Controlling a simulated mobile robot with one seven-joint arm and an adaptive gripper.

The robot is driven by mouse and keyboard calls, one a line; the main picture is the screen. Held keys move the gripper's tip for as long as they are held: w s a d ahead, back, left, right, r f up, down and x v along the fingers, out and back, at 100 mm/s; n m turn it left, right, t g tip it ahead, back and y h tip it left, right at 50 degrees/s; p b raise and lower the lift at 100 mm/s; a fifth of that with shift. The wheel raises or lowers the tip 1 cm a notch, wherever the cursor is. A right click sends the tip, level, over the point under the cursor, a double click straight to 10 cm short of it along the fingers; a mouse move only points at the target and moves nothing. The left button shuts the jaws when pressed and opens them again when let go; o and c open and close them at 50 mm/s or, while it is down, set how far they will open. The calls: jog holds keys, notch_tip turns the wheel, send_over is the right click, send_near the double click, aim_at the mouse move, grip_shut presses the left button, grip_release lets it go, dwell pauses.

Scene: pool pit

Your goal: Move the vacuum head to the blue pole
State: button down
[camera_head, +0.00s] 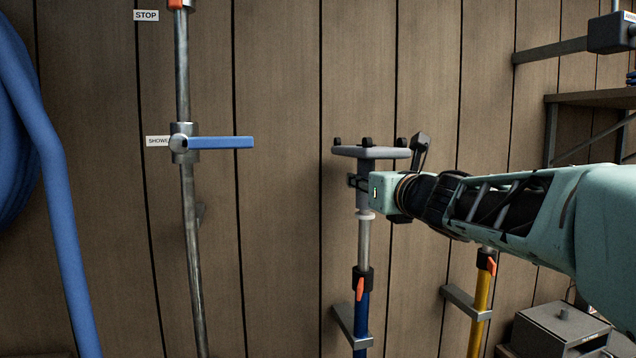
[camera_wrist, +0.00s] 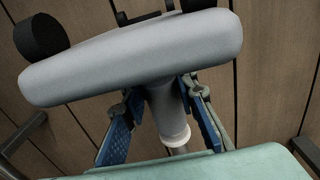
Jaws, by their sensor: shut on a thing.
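The vacuum head (camera_head: 371,152) is a flat grey plate with dark wheels and a grey neck below it. It is upright above the blue pole (camera_head: 361,318), whose bare metal upper tube rises to a white collar. The neck lines up with this tube and appears to meet the collar; I cannot tell how far it is seated. My gripper (camera_head: 362,184) is shut on the neck from the right. In the wrist view the plate (camera_wrist: 130,62) fills the top, and blue finger pads of my gripper (camera_wrist: 163,122) flank the neck, with the white collar just below.
A yellow pole (camera_head: 480,310) stands in a wall bracket to the right. A metal shower pipe (camera_head: 190,240) with a blue lever (camera_head: 222,142) and a blue hose (camera_head: 50,165) are left. A grey box (camera_head: 560,328) is lower right. The plank wall is close behind.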

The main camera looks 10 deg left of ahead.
jog(key=shift+s+a+r+b, duration=0.15)
jog(key=shift+s+r+b, duration=0.35)
jog(key=shift+s+r, duration=0.15)
jog(key=c, duration=1)
grip_release()
jog(key=shift+v, duration=2.8)
jog(key=v, duration=0.5)
jog(key=shift+f+p, duration=0.1)
jog(key=shift+p, duration=0.3)
